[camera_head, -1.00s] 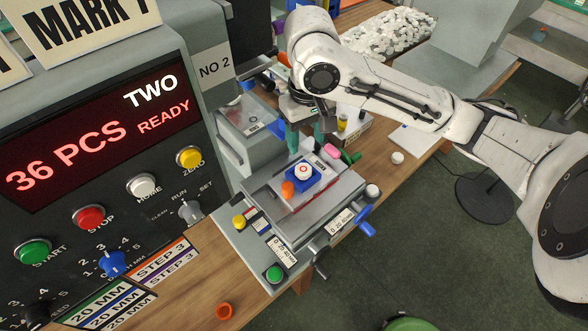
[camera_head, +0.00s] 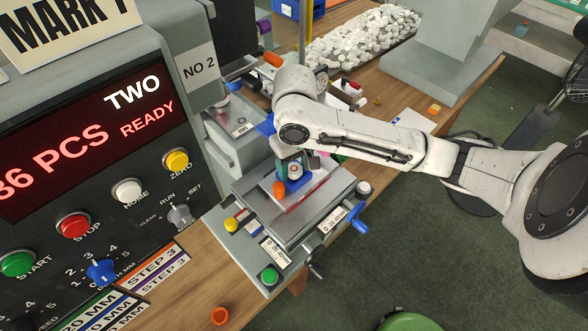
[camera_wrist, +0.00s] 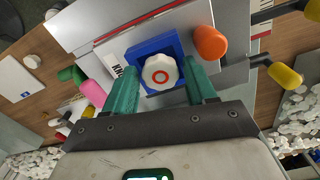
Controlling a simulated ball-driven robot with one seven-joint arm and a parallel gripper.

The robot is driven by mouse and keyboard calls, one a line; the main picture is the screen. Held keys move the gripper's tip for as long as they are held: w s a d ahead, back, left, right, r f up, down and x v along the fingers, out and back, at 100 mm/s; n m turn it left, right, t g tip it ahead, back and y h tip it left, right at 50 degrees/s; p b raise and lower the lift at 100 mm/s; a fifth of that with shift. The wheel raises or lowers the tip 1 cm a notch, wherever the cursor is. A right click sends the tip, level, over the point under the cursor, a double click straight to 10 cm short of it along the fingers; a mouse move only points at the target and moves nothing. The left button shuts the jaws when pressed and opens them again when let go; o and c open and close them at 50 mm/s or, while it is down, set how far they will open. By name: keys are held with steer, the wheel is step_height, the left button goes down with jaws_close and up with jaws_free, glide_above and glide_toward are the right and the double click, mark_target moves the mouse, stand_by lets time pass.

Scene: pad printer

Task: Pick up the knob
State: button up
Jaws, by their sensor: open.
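The knob (camera_wrist: 159,75) is white with a scalloped edge and a red ring on top. It sits in a blue square holder (camera_wrist: 148,49) on the machine's table. In the head view the knob (camera_head: 295,170) shows small between my fingers, with the blue holder (camera_head: 297,184) around its base. My gripper (camera_wrist: 163,84) has green fingers, open, one on each side of the knob. The wrist view shows gaps between knob and fingers; I cannot tell the height exactly. In the head view my gripper (camera_head: 294,168) points down over the holder, partly hidden by my arm.
An orange plug (camera_wrist: 210,41) stands close beside the holder and one finger. A pink piece (camera_wrist: 92,92) and a green piece (camera_wrist: 71,74) lie on the other side. A blue crank handle (camera_head: 356,216) sticks out from the table's right side. White pieces are heaped (camera_head: 362,36) behind.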

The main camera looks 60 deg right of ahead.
steer(key=c, duration=0.8)
steer(key=shift+r, duration=0.15)
